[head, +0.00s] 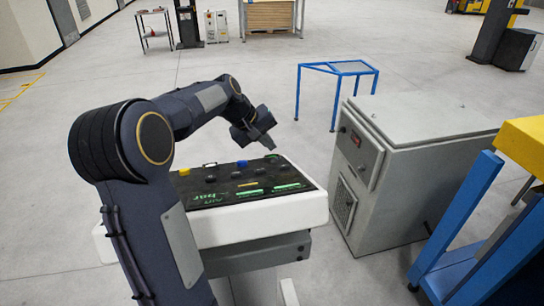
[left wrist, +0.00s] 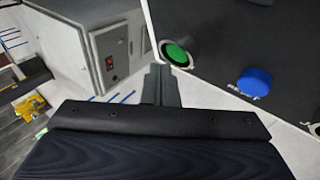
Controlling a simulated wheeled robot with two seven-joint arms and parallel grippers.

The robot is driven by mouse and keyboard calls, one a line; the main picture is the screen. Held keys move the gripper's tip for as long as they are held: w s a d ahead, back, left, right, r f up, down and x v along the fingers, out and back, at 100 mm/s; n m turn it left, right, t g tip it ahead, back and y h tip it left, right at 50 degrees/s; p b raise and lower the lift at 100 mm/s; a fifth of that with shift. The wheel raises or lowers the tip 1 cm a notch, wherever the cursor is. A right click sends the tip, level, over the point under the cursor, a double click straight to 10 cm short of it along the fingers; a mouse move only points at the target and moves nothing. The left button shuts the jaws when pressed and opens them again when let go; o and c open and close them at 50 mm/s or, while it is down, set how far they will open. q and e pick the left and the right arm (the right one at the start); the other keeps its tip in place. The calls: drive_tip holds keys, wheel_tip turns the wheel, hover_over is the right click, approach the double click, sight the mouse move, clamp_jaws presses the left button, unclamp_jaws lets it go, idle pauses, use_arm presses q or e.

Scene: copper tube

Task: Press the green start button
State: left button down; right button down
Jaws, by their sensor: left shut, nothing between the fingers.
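The control panel (head: 240,199) has a black top in a white housing. My left gripper (head: 271,147) is shut and empty, pointing down above the panel's far right part. In the left wrist view its closed fingertips (left wrist: 161,72) appear just beside the green button; I cannot tell whether they touch it. My right gripper is not in view.
A blue button (head: 242,163) and a yellow button (head: 184,172) are on the panel; the blue one also shows in the left wrist view (left wrist: 255,82). A grey cabinet (head: 420,175) stands right of the panel. A blue-framed table (head: 338,69) stands behind.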

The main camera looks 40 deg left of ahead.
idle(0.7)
use_arm(q)
drive_tip(key=shift+s+d+f+b, duration=0.1)
drive_tip(key=shift+d+f+b, duration=0.05)
drive_tip(key=shift+f+b, duration=0.25)
drive_tip(key=shift+s+d+f+b, duration=0.15)
drive_tip(key=shift+d+f+b, duration=0.05)
drive_tip(key=shift+f+b, duration=0.3)
idle(0.6)
idle(0.4)
drive_tip(key=shift+w+a+r+p, duration=0.15)
drive_tip(key=shift+r+p, duration=0.3)
drive_tip(key=shift+p, duration=0.05)
drive_tip(key=shift+w+a+r+p, duration=0.1)
drive_tip(key=shift+a+r+p, duration=0.05)
drive_tip(key=shift+r+p, duration=0.3)
drive_tip(key=shift+w+a+r+p, duration=0.15)
drive_tip(key=shift+a+r+p, duration=0.05)
drive_tip(key=shift+r+p, duration=0.45)
drive_tip(key=shift+w+a+r+p, duration=0.15)
drive_tip(key=shift+a+r+p, duration=0.05)
drive_tip(key=shift+r+p, duration=0.4)
drive_tip(key=shift+w+a+r+p, duration=0.2)
drive_tip(key=shift+r+p, duration=0.2)
drive_tip(key=shift+r, duration=0.1)
drive_tip(key=shift+w+a+r+p, duration=0.2)
drive_tip(key=shift+r+p, duration=0.15)
drive_tip(key=shift+r, duration=0.15)
